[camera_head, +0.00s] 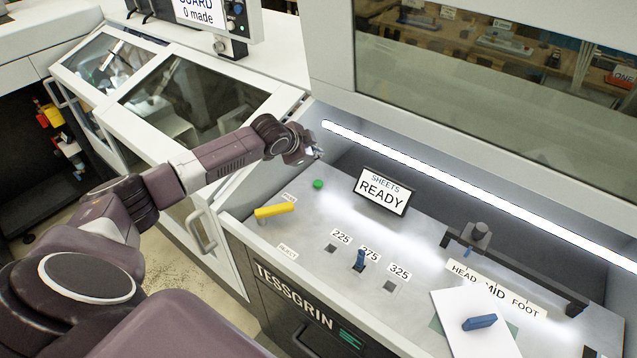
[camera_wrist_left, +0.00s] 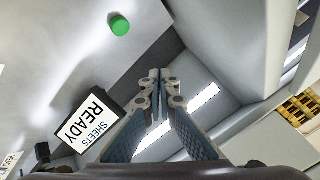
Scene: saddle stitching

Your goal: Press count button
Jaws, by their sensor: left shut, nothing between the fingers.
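A round green button (camera_head: 318,184) sits on the pale work surface, left of the "SHEETS READY" sign (camera_head: 383,191). No label marks it as a count button. In the left wrist view the green button (camera_wrist_left: 119,25) is at the upper left, apart from the fingers. My left gripper (camera_head: 318,152) is above and behind the button, close to the back wall of the bay. It is shut and empty, and its closed fingertips (camera_wrist_left: 160,76) show in the left wrist view. My right gripper is not in view.
A yellow lever (camera_head: 274,210) lies near the front left of the surface. A blue peg (camera_head: 360,259) stands at the 275 slot. A white sheet (camera_head: 462,308) with a blue block (camera_head: 480,322) lies at the right. A counter panel (camera_head: 200,12) reads "0 made".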

